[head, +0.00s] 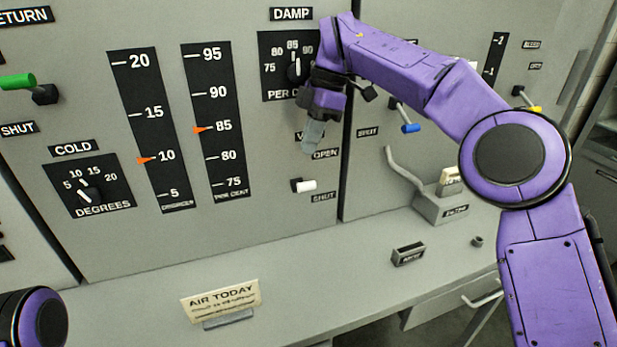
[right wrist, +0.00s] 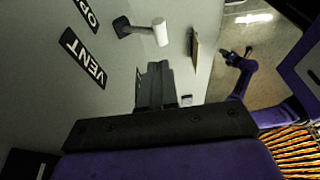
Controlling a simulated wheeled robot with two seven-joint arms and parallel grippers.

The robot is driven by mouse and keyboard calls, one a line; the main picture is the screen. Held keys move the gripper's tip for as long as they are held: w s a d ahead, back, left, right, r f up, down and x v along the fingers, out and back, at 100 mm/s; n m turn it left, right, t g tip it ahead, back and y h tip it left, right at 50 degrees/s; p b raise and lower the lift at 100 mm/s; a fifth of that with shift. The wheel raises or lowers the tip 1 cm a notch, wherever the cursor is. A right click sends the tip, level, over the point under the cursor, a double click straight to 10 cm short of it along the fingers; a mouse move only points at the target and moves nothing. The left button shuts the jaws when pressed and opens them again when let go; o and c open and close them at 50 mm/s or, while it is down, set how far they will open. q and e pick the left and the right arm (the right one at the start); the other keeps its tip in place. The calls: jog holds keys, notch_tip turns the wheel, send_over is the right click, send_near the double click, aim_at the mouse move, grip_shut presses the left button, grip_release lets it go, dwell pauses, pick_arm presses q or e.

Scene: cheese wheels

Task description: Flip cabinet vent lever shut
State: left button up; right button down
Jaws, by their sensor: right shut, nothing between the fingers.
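The vent lever (head: 307,186) has a white handle on a dark mount and sticks out from the grey cabinet panel. It sits below the OPEN label (head: 326,153) and just above the SHUT label (head: 323,197). My right gripper (head: 312,137) is shut and empty, pointing down above the lever and apart from it, partly covering the VENT label. In the right wrist view the white handle (right wrist: 160,32) shows beyond the shut fingertips (right wrist: 155,70), with a gap between. My left gripper (right wrist: 230,55) is small and dark in the right wrist view, its fingers unclear.
The damp dial (head: 294,69) is right behind my right wrist. Blue (head: 411,128) and yellow (head: 534,109) levers lie to the right, with a bent grey handle (head: 402,168) lower down. The AIR TODAY sign (head: 221,300) stands on the ledge (head: 330,260), which is mostly clear.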

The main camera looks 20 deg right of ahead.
send_over(303, 186)
jog(key=w+d, duration=0.1)
jog(key=d, duration=0.1)
jog(key=x, duration=0.2)
jog(key=d+x, duration=0.1)
jog(key=x, duration=0.1)
jog(key=shift+a+f, duration=0.1)
jog(key=shift+f, duration=0.95)
